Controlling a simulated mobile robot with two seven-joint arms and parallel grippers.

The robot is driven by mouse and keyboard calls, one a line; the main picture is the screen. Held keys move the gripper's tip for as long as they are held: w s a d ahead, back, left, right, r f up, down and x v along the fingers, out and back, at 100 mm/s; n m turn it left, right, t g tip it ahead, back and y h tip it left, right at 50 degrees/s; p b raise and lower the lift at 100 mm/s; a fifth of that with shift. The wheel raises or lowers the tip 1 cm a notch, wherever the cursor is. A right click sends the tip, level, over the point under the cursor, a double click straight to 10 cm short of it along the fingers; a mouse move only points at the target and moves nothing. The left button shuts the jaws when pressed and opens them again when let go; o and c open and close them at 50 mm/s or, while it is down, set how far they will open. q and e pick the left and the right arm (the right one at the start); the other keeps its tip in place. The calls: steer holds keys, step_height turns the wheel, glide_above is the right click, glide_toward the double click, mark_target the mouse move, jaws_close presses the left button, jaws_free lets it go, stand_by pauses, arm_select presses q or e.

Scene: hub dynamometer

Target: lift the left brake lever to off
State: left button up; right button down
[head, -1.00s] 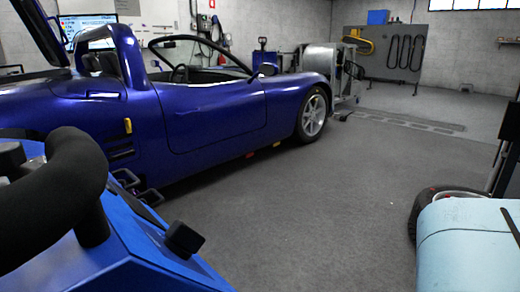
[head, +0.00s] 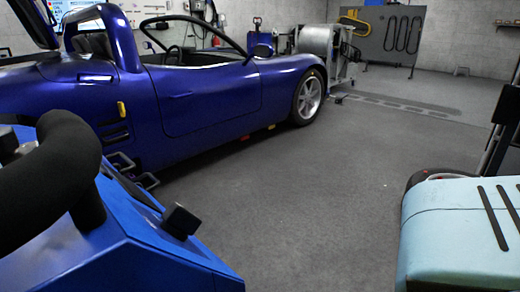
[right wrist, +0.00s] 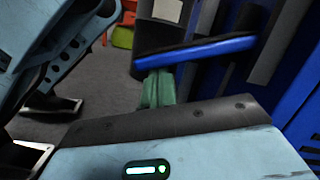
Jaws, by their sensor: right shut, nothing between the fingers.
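No part in the head view can be surely told as the left brake lever. In the head view a blue unit (head: 125,245) with a thick black curved handle (head: 45,175) and a black knob (head: 181,221) fills the left foreground. My left gripper is out of view.
A purple-blue open car (head: 210,95) stands beyond the blue unit. A metal roller drum (head: 320,45) is behind the car. Grey floor (head: 310,190) is clear in the middle.

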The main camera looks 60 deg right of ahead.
steer(key=r+m+t+p, duration=0.1)
steer(key=r+m+p, duration=0.1)
steer(key=m+p, duration=0.1)
steer(key=s+r+m+t+p, duration=0.1)
steer(key=r+m+p, duration=0.2)
steer(key=p, duration=0.1)
steer(key=s+r+m+t+p, duration=0.1)
steer(key=r+m+p, duration=0.1)
steer(key=m+p, duration=0.2)
steer(key=shift+s+a+r+h, duration=0.1)
steer(key=shift+a+r+h, duration=0.1)
steer(key=shift+a+h, duration=0.1)
steer(key=shift+d+r+m+t+p, duration=0.1)
steer(key=shift+r+m+t+p, duration=0.4)
steer(key=shift+m+p, duration=0.25)
arm_select(q)
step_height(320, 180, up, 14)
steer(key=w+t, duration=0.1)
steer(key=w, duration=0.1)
steer(key=shift+p, duration=0.45)
arm_select(e)
steer(key=shift+r, duration=0.3)
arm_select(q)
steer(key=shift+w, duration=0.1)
arm_select(e)
steer(key=shift+w+r, duration=0.1)
steer(key=shift+w, duration=0.1)
steer(key=shift+d, duration=0.1)
